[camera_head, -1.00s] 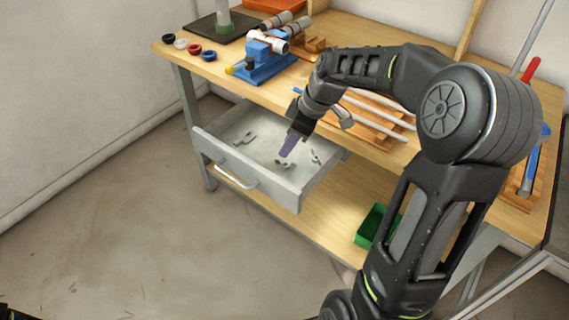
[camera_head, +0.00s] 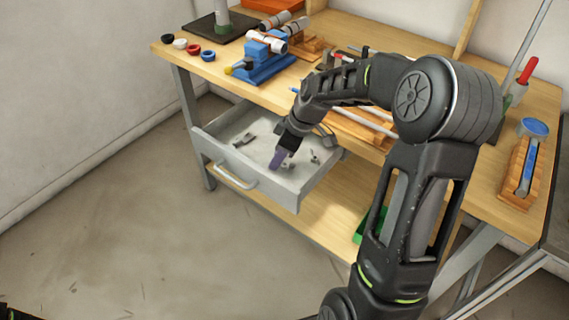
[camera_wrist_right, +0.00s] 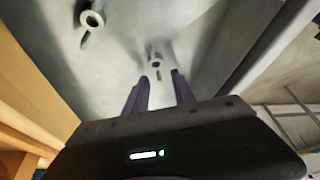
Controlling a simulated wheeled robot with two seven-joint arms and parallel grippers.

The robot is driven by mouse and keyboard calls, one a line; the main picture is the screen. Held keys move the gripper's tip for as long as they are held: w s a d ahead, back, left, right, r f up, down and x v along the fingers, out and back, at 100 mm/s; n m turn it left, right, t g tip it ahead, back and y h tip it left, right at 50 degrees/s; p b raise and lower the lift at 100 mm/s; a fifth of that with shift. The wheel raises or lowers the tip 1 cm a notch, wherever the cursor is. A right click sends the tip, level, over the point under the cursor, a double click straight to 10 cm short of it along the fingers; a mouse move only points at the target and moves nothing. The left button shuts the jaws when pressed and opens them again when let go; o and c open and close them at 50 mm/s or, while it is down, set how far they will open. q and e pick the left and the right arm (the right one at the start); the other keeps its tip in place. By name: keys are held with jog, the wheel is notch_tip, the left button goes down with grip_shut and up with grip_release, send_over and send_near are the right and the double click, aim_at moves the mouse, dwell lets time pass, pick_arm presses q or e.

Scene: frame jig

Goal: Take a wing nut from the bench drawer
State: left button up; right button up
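The bench drawer (camera_head: 282,194) is pulled open below the bench top. Small grey metal wing nuts lie on its floor: one (camera_head: 243,140) towards the left, another (camera_head: 314,157) right of my gripper. My right gripper (camera_head: 276,161) reaches down into the drawer, its purple fingers low over the floor. In the right wrist view the fingers (camera_wrist_right: 160,80) are apart with nothing between them. A wing nut (camera_wrist_right: 156,62) lies just beyond the fingertips, roughly centred on the gap. Another (camera_wrist_right: 91,20) lies farther off, upper left.
The drawer walls and the bench top (camera_head: 215,70) above are close around my right arm. On the bench stand a blue fixture (camera_head: 265,66), several coloured rings (camera_head: 193,50) and a wooden tool rack (camera_head: 515,185). A green bin (camera_head: 362,227) sits on the lower shelf.

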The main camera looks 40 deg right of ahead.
jog(key=shift+c, duration=0.2)
dwell(0.3)
grip_shut()
dwell(0.4)
